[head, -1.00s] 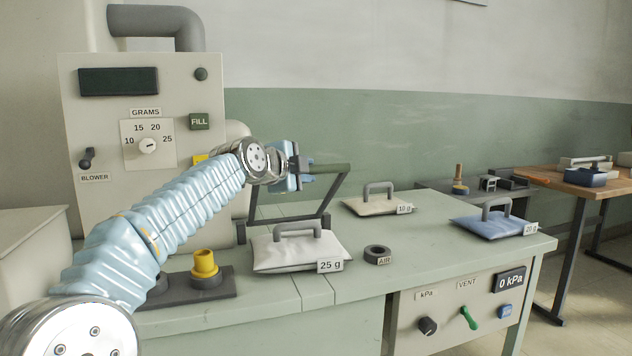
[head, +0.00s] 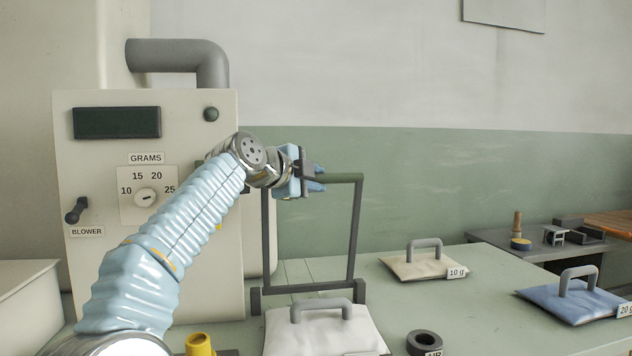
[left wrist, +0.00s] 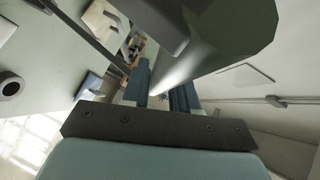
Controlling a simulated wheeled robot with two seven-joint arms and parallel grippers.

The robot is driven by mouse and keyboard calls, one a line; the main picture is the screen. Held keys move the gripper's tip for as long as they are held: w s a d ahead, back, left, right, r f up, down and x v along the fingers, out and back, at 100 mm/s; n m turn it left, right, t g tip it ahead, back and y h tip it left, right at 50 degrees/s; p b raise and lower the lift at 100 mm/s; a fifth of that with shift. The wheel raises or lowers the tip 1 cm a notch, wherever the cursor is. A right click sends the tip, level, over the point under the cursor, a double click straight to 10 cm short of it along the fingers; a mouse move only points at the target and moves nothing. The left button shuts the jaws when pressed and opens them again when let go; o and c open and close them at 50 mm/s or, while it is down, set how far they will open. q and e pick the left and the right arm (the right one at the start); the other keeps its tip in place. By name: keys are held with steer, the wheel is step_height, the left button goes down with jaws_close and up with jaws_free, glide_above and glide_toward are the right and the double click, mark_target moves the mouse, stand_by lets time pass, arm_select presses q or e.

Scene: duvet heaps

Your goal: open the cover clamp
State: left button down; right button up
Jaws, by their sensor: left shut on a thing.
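In the left wrist view, the bar (left wrist: 225,45) looms large and close beyond the blue fingers (left wrist: 163,88), which hide part of the grip. My right gripper is in neither view.
A white pad with a handle (head: 325,333) lies in front of the frame. A 10 g pad (head: 415,266) and a blue 20 g pad (head: 570,300) lie to the right. The filling machine (head: 100,240) stands behind my left arm. The air above the bench at right is free.

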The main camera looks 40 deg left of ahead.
arm_select(q)
steer(key=shift+a+r, duration=0.1)
stand_by(0.3)
steer(key=c, duration=1)
jaws_free()
steer(key=b+v, duration=0.2)
steer(key=v, duration=1.1)
steer(key=shift+s, duration=0.35)
